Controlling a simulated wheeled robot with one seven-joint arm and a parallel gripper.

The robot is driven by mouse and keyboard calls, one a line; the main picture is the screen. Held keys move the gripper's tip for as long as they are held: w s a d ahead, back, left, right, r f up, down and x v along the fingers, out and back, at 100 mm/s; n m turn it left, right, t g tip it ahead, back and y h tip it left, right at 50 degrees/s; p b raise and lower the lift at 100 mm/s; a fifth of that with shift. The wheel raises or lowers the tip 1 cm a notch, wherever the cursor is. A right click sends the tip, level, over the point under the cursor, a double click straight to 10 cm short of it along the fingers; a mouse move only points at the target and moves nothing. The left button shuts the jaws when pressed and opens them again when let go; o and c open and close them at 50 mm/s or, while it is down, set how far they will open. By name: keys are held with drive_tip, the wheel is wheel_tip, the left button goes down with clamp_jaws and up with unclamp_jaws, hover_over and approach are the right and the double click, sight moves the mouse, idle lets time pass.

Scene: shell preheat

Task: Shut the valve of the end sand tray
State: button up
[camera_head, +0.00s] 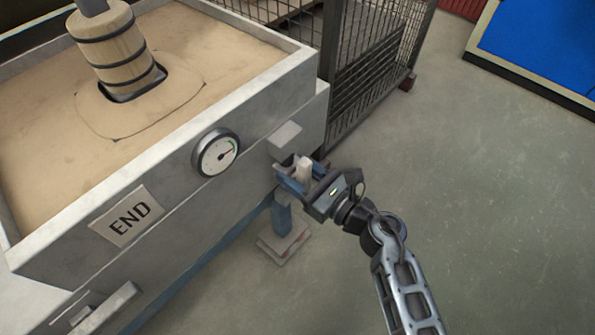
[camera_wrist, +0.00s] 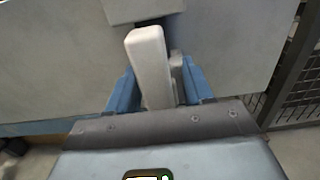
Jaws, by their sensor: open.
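The end sand tray (camera_head: 262,98) is a grey box of sand with an END label (camera_head: 128,215) and a round gauge (camera_head: 216,152) on its front. The valve handle (camera_head: 304,167) is a pale lever low at the tray's right front corner, and it also shows in the wrist view (camera_wrist: 150,65), standing upright. My gripper (camera_head: 294,174) is at the handle. In the wrist view its blue fingers (camera_wrist: 158,93) are apart, one on each side of the handle, with gaps visible. The handle's lower end is hidden behind the gripper body.
A wooden barrel-like piece (camera_head: 118,50) stands in the sand. A dark wire mesh cage (camera_head: 375,65) stands right behind the tray. A blue mat (camera_head: 545,45) lies at the top right. The floor (camera_head: 490,200) to the right is clear.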

drive_tip(key=shift+c, duration=0.4)
clamp_jaws()
